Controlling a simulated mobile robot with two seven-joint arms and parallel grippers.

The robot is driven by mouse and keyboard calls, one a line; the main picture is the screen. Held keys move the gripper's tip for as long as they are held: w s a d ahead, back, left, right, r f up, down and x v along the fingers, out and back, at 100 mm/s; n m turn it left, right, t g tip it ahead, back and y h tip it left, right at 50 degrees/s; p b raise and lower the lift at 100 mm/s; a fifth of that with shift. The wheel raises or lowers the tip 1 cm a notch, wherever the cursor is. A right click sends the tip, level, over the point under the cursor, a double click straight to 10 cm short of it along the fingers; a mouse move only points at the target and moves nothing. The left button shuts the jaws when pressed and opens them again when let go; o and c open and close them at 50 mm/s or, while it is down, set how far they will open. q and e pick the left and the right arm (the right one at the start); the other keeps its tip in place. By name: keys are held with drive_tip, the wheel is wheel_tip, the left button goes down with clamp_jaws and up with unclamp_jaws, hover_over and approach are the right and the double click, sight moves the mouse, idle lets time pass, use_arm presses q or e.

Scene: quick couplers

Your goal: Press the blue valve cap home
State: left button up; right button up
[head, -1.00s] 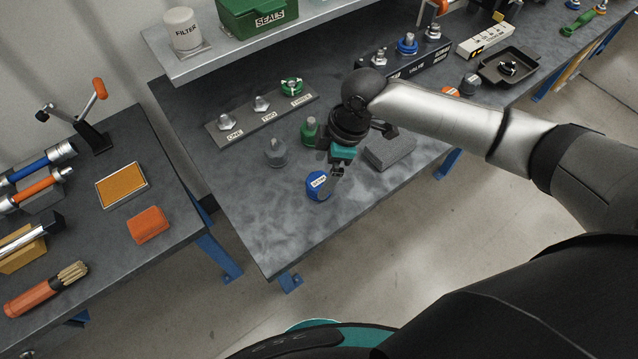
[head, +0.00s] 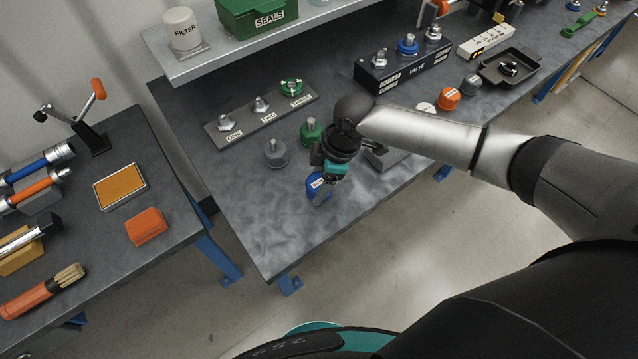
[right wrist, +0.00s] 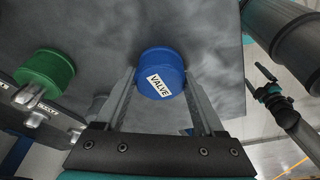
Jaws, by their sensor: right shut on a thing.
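The blue valve cap (head: 313,187) stands on the workbench near its front left edge; its white VALVE label shows in the right wrist view (right wrist: 160,72). My right gripper (head: 322,194) is down at the cap, with one finger on each side, shut on it. The gripper partly hides the cap in the head view. A dark block (head: 403,72) marked VALVE at the back carries several metal fittings; the middle fitting (head: 408,45) has a blue collar.
A grey cap (head: 276,153) and a green cap (head: 311,132) stand just behind the blue one. A grey strip (head: 250,122) with fittings ONE, TWO and THREE lies farther back. An orange cap (head: 449,98) and a black tray (head: 528,68) are at the right.

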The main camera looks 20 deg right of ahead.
sight(319, 182)
drive_tip(key=c, duration=0.8)
drive_tip(key=shift+c, duration=0.2)
drive_tip(key=shift+r, duration=0.15)
wheel_tip(319, 182, up, 20)
drive_tip(key=p, duration=0.3)
